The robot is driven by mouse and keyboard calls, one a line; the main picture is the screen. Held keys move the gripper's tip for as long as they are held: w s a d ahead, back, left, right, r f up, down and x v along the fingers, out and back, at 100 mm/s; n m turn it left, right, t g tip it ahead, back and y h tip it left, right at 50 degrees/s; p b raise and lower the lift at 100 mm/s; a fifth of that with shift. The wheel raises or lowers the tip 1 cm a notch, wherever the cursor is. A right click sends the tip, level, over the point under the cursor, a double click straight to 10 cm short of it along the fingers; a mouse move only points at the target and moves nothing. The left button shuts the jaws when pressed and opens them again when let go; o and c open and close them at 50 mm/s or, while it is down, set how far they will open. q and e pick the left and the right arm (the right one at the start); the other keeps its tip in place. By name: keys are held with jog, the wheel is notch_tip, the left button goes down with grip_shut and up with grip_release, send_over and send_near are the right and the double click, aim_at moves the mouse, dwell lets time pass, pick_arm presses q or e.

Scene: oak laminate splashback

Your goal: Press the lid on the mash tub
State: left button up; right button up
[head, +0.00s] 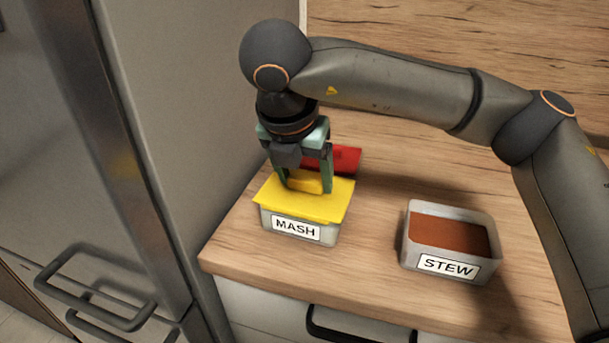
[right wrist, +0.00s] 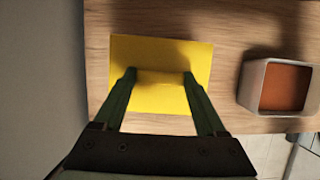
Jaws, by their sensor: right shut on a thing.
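The mash tub (head: 272,226) is a light grey box with a white MASH label, near the left end of the counter. A yellow lid (head: 325,203) lies over its top and looks slightly askew; I cannot tell whether it is pressed down all round. My right gripper (head: 307,188) points down and is shut on the raised yellow grip of the lid. In the right wrist view the yellow lid (right wrist: 150,50) shows between and beyond the fingers, and it hides the tub. My left gripper is not in view.
An open stew tub (head: 408,240) with brown contents stands to the right. A red object (head: 347,158) lies behind the mash tub. A tall grey cabinet or fridge (head: 195,100) borders the counter on the left. The counter (head: 400,160) is bare between the tubs.

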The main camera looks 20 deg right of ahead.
dwell(0.3)
jog(key=o, duration=1.3)
jog(key=shift+c, duration=0.2)
jog(key=shift+r, duration=0.2)
jog(key=shift+r+p, duration=1.8)
jog(key=shift+r, duration=1.6)
grip_shut()
